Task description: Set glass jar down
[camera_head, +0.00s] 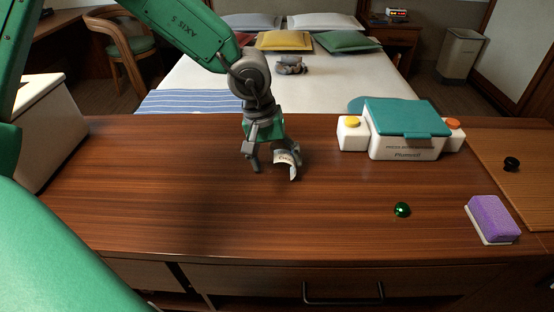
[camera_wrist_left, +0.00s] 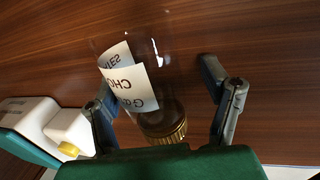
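The glass jar (camera_wrist_left: 165,80) is clear, with a white printed label and a gold lid (camera_wrist_left: 165,130). In the head view mostly its label (camera_head: 288,161) shows, low over the wooden counter; the clear glass is hard to make out. My left gripper (camera_head: 274,166) reaches down around the jar. In the left wrist view its fingers (camera_wrist_left: 160,95) are spread on either side of the jar, with a clear gap to the right finger. The left finger is close to the label; contact cannot be told. Whether the base touches the counter is unclear. My right gripper is not in view.
A white box with a teal lid (camera_head: 405,118) and yellow and orange buttons stands at the back right. A green ball (camera_head: 402,209), a purple sponge (camera_head: 491,218) and a black knob (camera_head: 511,164) lie to the right. The counter's front middle (camera_head: 270,225) is clear.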

